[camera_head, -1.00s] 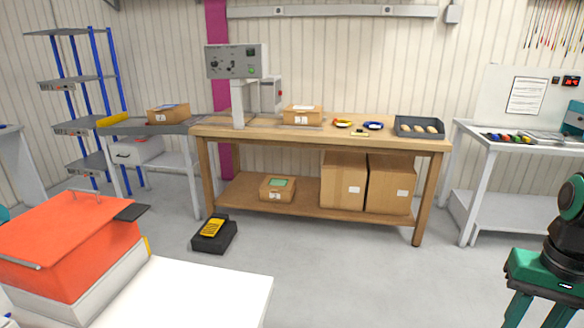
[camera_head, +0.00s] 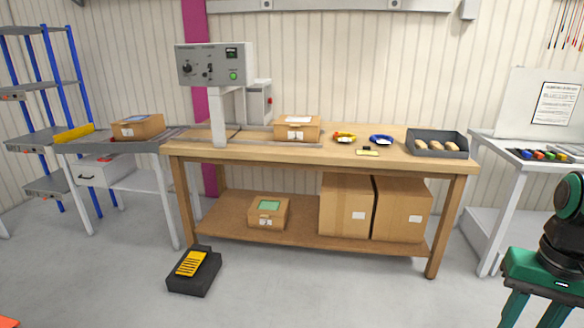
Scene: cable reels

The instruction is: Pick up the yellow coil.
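My gripper is not in view, and the bench is still some distance ahead of me.
A cardboard box (camera_head: 297,129) sits left of the coils, and a dark tray (camera_head: 437,143) sits right. A control machine (camera_head: 215,66) stands at the bench's left. A black box with a yellow top (camera_head: 193,271) is on the floor. A green-and-black device (camera_head: 550,255) stands at right.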

